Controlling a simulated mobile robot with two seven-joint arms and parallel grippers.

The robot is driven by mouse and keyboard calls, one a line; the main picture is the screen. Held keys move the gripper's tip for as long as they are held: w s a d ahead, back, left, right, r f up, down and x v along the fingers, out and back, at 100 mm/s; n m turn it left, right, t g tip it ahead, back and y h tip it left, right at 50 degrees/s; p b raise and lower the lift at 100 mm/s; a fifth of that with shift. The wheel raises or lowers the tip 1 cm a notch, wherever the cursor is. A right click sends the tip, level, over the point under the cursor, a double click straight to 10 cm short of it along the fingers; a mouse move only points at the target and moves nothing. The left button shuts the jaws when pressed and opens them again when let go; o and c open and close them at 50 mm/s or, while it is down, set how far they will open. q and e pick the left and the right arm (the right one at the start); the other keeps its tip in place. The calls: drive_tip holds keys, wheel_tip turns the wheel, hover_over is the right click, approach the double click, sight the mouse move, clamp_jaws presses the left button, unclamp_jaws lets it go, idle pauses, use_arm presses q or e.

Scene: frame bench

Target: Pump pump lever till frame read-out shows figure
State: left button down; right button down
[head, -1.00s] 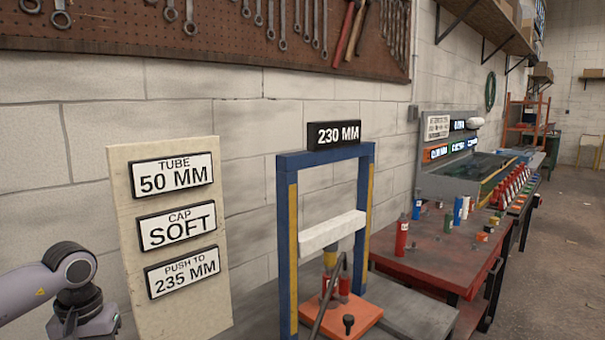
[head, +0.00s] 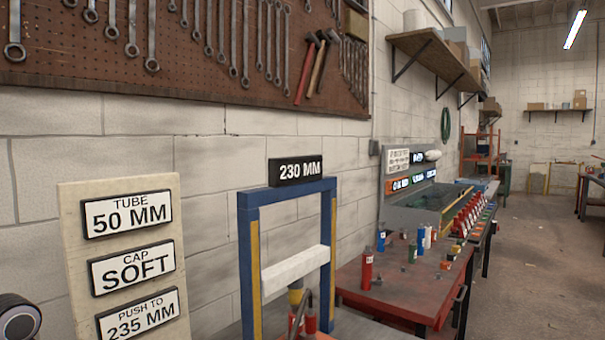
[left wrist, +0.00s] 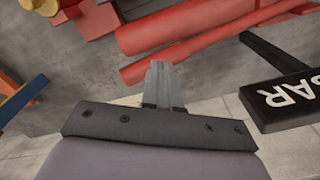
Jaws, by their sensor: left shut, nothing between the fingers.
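The blue and yellow press frame (head: 247,262) stands at the centre of the head view. Its black read-out (head: 295,170) on top shows 230 MM. A white crossbar (head: 296,270) spans the frame, above a yellow part and red cylinders. A thin dark pump lever (head: 304,308) shows near the bottom edge, its lower part cut off. The board (head: 72,262) on the left reads TUBE 50 MM, CAP SOFT, PUSH TO 235 MM. My left gripper (left wrist: 165,82) is shut and empty in the left wrist view, near red cylinders (left wrist: 185,55). My right gripper is out of view.
A red workbench (head: 400,288) with small coloured bottles stands to the right of the frame. A pegboard (head: 180,50) with wrenches and hammers hangs above. A black plate (left wrist: 285,98) lettered BAR shows in the left wrist view.

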use_arm(q)
wheel_tip(320, 180, down, 8)
drive_tip(key=b, duration=0.5)
drive_tip(key=shift+s, duration=0.1)
wheel_tip(320, 180, up, 9)
drive_tip(key=p, duration=0.6)
drive_tip(key=shift+f, duration=0.35)
wheel_tip(320, 180, down, 8)
drive_tip(key=b, duration=0.6)
drive_tip(key=shift+f, duration=0.15)
wheel_tip(320, 180, up, 9)
drive_tip(key=p, duration=0.6)
drive_tip(key=shift+f, duration=0.2)
